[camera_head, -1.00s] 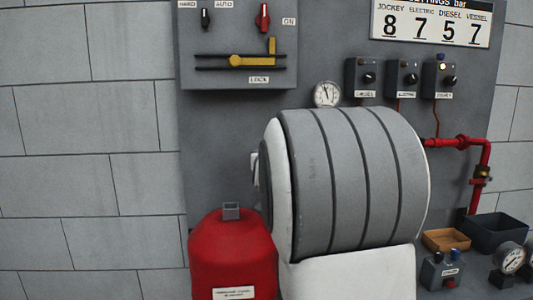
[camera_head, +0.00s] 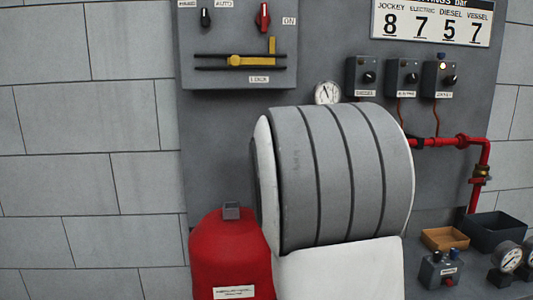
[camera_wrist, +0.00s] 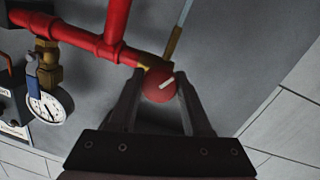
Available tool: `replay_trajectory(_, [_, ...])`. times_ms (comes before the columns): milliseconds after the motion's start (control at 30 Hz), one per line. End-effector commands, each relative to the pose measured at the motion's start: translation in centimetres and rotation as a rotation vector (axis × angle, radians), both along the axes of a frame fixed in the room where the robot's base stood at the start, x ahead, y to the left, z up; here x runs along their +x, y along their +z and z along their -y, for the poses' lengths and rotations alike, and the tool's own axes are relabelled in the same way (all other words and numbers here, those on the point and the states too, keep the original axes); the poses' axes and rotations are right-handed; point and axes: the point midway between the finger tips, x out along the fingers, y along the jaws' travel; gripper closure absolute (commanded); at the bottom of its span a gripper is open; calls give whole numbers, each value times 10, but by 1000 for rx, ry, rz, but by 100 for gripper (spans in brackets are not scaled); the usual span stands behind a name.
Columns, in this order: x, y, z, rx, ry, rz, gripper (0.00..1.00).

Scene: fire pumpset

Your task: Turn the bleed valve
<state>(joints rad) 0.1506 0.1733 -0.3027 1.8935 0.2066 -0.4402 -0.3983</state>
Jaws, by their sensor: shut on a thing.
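In the wrist view the bleed valve's round red knob (camera_wrist: 158,88) with a white mark sits at the end of a brass fitting on the red pipe (camera_wrist: 85,38). The white mark is tilted, its right end higher. My gripper (camera_wrist: 159,74) has one dark finger on each side of the knob and is shut on it. In the head view my own grey and white arm hides the gripper and the knob.
A pressure gauge (camera_wrist: 48,106) with a blue lever beside it hangs below the red pipe, left of my fingers. A brass piece with a thin pale tube (camera_wrist: 186,12) rises close to the knob. The head view shows a red tank (camera_head: 230,255) and a dark bin (camera_head: 495,232).

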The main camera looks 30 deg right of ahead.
Motion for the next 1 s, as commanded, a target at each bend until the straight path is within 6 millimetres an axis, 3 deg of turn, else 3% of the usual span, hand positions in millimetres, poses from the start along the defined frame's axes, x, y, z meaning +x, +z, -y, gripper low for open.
replay_trajectory(33, [-1, 0, 1, 1, -2, 0, 100])
replay_trajectory(67, [-1, 0, 1, 1, -2, 0, 47])
replay_trajectory(200, [-1, 0, 1, 1, -2, 0, 22])
replay_trajectory(633, [-6, 1, -4, 2, 0, 1, 22])
replay_trajectory(1000, [-62, 7, -37, 2, 0, 2, 22])
